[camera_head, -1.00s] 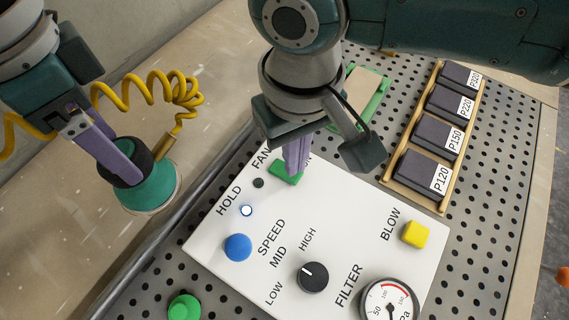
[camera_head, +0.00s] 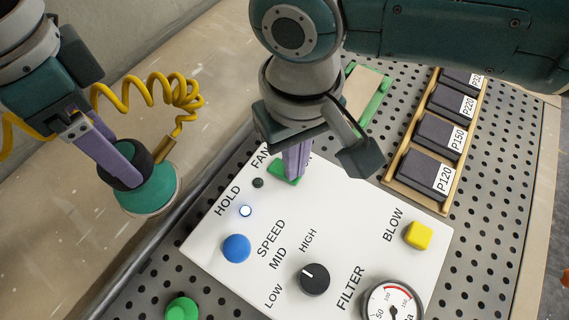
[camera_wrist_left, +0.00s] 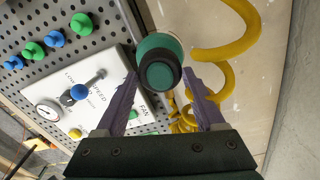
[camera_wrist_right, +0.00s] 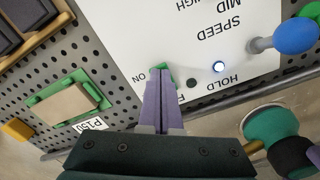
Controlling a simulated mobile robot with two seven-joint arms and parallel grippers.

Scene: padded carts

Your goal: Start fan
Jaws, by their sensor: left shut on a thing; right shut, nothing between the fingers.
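The white control panel (camera_head: 265,225) has a green FAN switch (camera_head: 285,174), partly hidden by my right gripper (camera_head: 293,176). That gripper is shut and empty, its tips at the switch and seemingly touching it. In the right wrist view the shut fingers (camera_wrist_right: 160,78) cover part of the green switch (camera_wrist_right: 167,73), beside the ON label. A small dark lamp (camera_head: 258,183) beside the switch is unlit. My left gripper (camera_head: 122,165) is shut on a round green and black sander (camera_head: 150,190), off the panel's left side. The sander (camera_wrist_left: 160,62) also shows in the left wrist view.
A wooden rack (camera_head: 413,203) holds dark labelled blocks. A yellow coiled hose (camera_head: 150,92) lies behind the sander.

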